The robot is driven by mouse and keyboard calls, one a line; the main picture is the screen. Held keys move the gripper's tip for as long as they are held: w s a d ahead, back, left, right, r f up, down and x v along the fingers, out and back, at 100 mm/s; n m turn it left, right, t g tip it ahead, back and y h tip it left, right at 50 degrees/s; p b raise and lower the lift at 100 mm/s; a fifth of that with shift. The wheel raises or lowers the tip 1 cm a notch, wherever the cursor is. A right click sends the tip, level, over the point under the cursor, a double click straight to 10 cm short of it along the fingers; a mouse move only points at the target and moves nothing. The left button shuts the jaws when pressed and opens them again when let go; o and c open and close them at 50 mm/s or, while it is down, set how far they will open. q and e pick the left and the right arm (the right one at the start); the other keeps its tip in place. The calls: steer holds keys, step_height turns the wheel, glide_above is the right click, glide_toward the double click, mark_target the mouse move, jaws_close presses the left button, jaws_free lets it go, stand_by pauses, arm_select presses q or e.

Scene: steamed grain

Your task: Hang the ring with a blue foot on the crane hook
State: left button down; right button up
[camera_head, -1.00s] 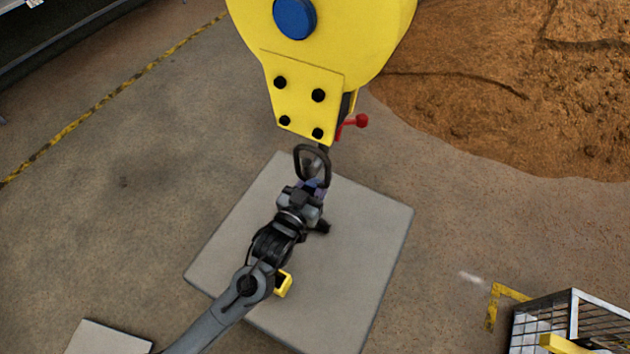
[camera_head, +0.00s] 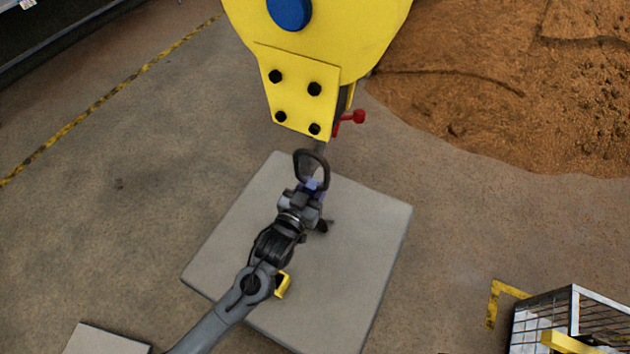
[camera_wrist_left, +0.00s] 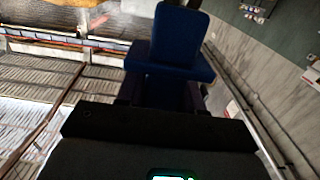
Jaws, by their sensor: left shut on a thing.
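The ring (camera_head: 325,170) is a dark loop standing up from a blue foot (camera_head: 315,185) in the head view. My left gripper (camera_head: 308,194) is shut on the blue foot, with the ring pointing away from the gripper toward the crane. The blue foot also fills the upper middle of the left wrist view (camera_wrist_left: 178,38). The crane block (camera_head: 300,85) is large and yellow, with a red-knobbed lever (camera_head: 355,117) at its side. The hook below it is mostly hidden; a grey piece (camera_head: 319,148) shows just above the ring. I cannot tell whether the ring touches it. My right gripper is not in view.
A pale grey slab (camera_head: 365,240) lies on the floor beneath my left arm. A metal cage (camera_head: 570,315) stands at the lower right. A brown heap of grain (camera_head: 480,90) fills the upper right.

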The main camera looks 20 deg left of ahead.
arm_select(q)
steer(key=shift+w+f+b, duration=0.2)
steer(key=shift+f+b, duration=0.15)
steer(key=shift+f, duration=0.3)
steer(key=shift+w+f, duration=0.1)
steer(key=shift+f, duration=0.35)
stand_by(0.6)
